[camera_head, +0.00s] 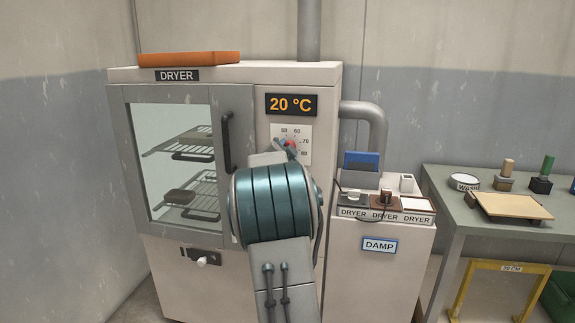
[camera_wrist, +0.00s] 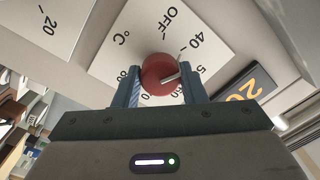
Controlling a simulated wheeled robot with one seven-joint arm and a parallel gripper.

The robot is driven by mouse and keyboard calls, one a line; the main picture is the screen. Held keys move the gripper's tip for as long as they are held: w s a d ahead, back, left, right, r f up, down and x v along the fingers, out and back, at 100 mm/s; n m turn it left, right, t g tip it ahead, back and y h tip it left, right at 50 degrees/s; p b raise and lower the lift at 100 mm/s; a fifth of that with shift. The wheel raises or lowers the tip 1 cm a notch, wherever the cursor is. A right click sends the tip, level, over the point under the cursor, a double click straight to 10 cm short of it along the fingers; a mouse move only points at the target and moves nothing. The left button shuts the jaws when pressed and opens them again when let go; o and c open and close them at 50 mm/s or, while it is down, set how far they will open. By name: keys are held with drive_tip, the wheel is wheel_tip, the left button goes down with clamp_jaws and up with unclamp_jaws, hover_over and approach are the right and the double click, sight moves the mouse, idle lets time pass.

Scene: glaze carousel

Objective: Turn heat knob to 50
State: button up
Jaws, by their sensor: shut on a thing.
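The red heat knob (camera_wrist: 158,69) sits on a white dial plate (camera_wrist: 112,50) with OFF, 40 and other numbers. My gripper (camera_wrist: 163,84) is shut on the knob, one finger on each side. The knob's pale pointer line faces right in the wrist view, roughly toward a partly hidden number starting with 5, below the 40. In the head view the knob (camera_head: 291,145) shows only in part behind my gripper (camera_head: 285,147). The dial plate (camera_head: 302,130) is on the dryer front, and my arm hides its lower left.
The dryer (camera_head: 270,75) has a display (camera_head: 292,104) reading 20 °C above the dial. Its glass door (camera_head: 175,130) is closed, with a dark handle (camera_head: 227,140) left of the dial.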

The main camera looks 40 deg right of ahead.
drive_tip(key=shift+m+g+b, duration=0.3)
drive_tip(key=shift+m+b, duration=2.7)
drive_tip(key=shift+m, duration=1)
drive_tip(key=o, duration=1)
drive_tip(key=v, duration=1.3)
drive_tip(key=shift+s+a+f, duration=0.2)
drive_tip(key=shift+a, duration=0.15)
